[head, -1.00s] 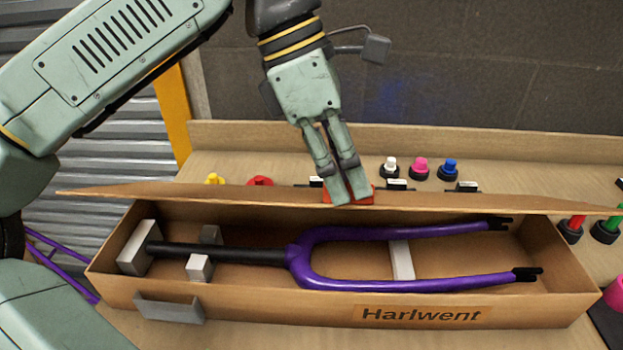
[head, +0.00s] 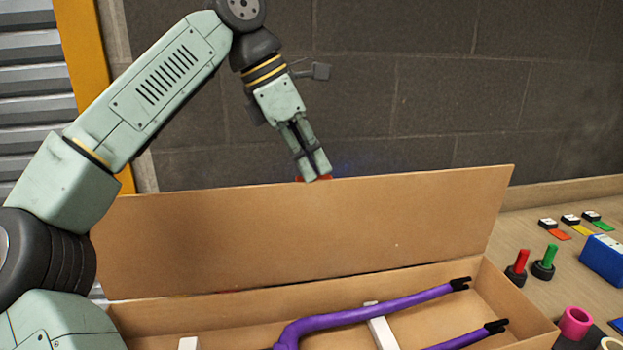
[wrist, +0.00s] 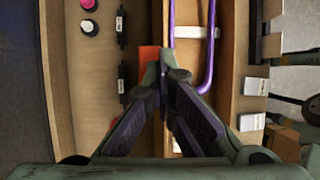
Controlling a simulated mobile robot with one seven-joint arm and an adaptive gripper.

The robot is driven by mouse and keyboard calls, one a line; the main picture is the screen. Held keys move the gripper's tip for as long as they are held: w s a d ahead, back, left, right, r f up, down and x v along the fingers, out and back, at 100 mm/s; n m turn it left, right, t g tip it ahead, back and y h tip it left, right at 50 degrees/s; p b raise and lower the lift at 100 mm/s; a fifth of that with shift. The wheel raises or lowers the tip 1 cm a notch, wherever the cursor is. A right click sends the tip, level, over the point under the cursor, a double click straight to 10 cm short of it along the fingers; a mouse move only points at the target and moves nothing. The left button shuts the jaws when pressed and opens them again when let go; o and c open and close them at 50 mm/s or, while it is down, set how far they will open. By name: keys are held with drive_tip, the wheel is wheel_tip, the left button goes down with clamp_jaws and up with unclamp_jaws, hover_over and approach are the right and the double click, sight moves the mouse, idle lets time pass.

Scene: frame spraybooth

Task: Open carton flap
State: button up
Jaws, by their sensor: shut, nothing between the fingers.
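The brown carton (head: 235,308) lies open at the bottom of the head view. Its long flap (head: 300,235) stands raised along the back side, roughly upright, with its broad inner face showing. A red tab (head: 327,179) shows at the flap's top edge, mostly hidden by my gripper (head: 314,176). My gripper is shut and empty, its fingertips at that top edge beside the tab. I cannot tell whether they touch it. In the wrist view the orange-red tab (wrist: 149,55) is just left of the closed fingertips. A purple fork (head: 370,312) lies inside the carton.
Red (head: 517,267) and green (head: 545,262) knobs, a blue box (head: 606,259) and a pink roll (head: 575,322) stand on the bench right of the carton. A dark block wall (head: 420,90) rises behind.

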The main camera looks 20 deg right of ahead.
sight(309, 185)
drive_tip(key=shift+o, duration=0.6)
drive_tip(key=shift+y, duration=0.4)
drive_tip(key=f, duration=0.4)
drive_tip(key=shift+w+a, duration=0.15)
drive_tip(key=shift+w, duration=0.15)
drive_tip(key=shift+o, duration=0.7)
drive_tip(key=shift+s+d+r+h, duration=0.1)
drive_tip(key=shift+d+r+h, duration=0.05)
drive_tip(key=shift+r, duration=0.5)
drive_tip(key=shift+s+d+r+h, duration=0.1)
drive_tip(key=shift+r+h, duration=0.05)
drive_tip(key=shift+r, duration=0.45)
drive_tip(key=shift+o, duration=0.8)
drive_tip(key=shift+w+f, duration=0.15)
drive_tip(key=shift+w, duration=0.25)
drive_tip(key=shift+o, duration=1.2)
drive_tip(key=shift+w+r, duration=0.2)
drive_tip(key=shift+w, duration=0.2)
drive_tip(key=shift+o, duration=1.2)
drive_tip(key=shift+w+d+f, duration=0.1)
drive_tip(key=shift+w+f, duration=0.15)
drive_tip(key=shift+w, duration=0.6)
drive_tip(key=w+a+r, duration=0.1)
drive_tip(key=w+a, duration=0.1)
drive_tip(key=w, duration=0.8)
drive_tip(key=shift+r, duration=0.15)
drive_tip(key=shift+s, duration=0.1)
